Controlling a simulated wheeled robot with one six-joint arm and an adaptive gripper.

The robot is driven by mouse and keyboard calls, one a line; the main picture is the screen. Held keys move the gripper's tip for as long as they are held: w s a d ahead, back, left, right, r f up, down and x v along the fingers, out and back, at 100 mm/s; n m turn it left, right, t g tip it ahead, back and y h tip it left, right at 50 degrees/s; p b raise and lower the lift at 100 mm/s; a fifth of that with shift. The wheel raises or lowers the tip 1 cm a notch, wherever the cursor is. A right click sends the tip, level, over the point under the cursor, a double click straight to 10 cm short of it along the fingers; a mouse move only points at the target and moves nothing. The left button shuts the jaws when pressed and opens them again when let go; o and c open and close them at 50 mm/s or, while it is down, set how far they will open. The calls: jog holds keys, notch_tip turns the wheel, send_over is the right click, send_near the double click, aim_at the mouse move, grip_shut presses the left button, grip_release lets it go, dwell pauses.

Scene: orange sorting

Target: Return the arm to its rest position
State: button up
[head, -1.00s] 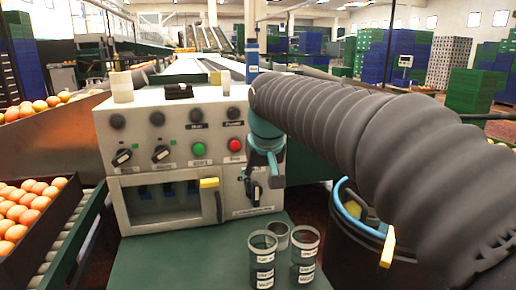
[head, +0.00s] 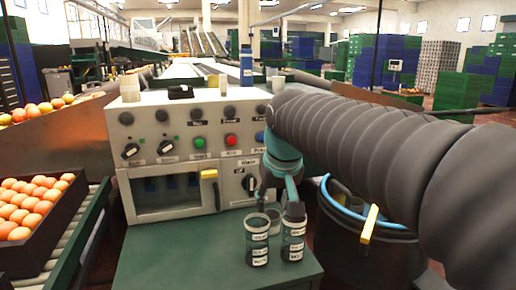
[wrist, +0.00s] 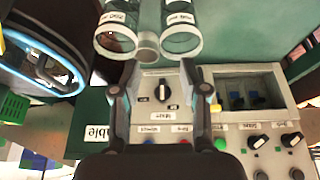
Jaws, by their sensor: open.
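My gripper (head: 279,196) hangs at the end of my grey-sleeved arm, in front of the right part of the control panel (head: 185,118). In the head view its fingers overlap the upper edge of the glasses; I cannot tell if they touch. In the wrist view my gripper (wrist: 158,84) has its two dark fingers spread, with nothing between them but the panel face and a black dial (wrist: 162,91) behind. My arm comes in from the right and is bent down at the wrist, not folded back.
Labelled glasses (head: 257,243) stand on the green table (head: 160,262) below my gripper. A black bin with a blue rim (head: 335,205) and yellow handle is at the right. A dark crate (head: 68,210) of oranges stands on rollers at the left. The panel's window has a yellow handle (head: 209,174).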

jog(key=s+d+f+m, duration=0.1)
jog(key=s+d+f, duration=0.3)
jog(key=s, duration=0.2)
jog(key=s+d+f+m, duration=0.1)
jog(key=s+d+f, duration=0.3)
jog(key=s, duration=0.3)
jog(key=s+d+f+t+h, duration=0.1)
jog(key=s+d+f, duration=0.3)
jog(key=s+f, duration=0.1)
jog(key=shift+s+d+m, duration=0.15)
jog(key=shift+s+m, duration=0.25)
jog(key=shift+s, duration=0.5)
jog(key=shift+c, duration=0.3)
